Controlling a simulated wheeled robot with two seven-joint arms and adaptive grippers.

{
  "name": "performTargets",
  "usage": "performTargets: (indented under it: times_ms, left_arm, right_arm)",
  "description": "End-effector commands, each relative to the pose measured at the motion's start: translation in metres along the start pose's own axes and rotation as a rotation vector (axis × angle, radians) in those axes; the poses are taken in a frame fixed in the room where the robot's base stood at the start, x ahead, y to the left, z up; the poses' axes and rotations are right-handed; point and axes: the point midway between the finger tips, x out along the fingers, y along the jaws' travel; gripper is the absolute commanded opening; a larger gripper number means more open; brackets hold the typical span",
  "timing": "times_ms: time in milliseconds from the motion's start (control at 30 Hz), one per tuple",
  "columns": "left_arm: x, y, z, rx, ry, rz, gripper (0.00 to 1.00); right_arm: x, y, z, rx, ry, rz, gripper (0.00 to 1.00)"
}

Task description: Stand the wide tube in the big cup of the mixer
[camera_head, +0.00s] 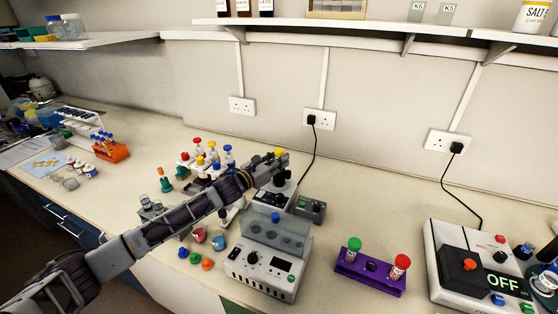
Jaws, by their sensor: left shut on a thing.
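My left gripper (268,166) reaches in from the left and is shut above a small white and black mixer (268,198). A yellow cap (280,151) shows at its fingertips, and I take it as the top of the wide tube. The fingers hide most of the tube's body. A dark round cup (279,179) of the mixer shows just below the fingers. I cannot tell whether the tube's lower end is inside the cup or above it. My right gripper is not in view.
A white device (258,267) with a clear lid stands in front of the mixer. A grey box (309,208) is at its right. A purple rack (368,275) holds green- and red-capped tubes. Several capped bottles crowd behind my forearm. Bench between purple rack and wall is clear.

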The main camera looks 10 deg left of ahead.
Motion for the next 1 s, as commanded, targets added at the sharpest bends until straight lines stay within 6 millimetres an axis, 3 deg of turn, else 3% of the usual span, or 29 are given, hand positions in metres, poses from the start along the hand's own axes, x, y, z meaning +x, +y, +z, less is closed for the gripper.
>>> performTargets:
  times_ms: [700, 733, 900, 1000]
  left_arm:
    - [0.0, -0.0002, -0.0074, 0.0, 0.0, 0.0, 0.02]
    - [0.0, -0.0001, -0.0074, 0.0, 0.0, 0.0, 0.26]
    - [0.0, -0.0001, -0.0073, 0.0, 0.0, 0.0, 0.48]
    - [0.0, -0.0001, -0.0074, 0.0, 0.0, 0.0, 0.48]
  right_arm:
    - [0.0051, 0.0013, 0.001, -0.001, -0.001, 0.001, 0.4]
    - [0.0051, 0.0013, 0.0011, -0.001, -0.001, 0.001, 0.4]
    - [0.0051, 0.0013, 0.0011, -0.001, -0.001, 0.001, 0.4]
    - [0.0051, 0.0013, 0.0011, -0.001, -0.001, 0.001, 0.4]
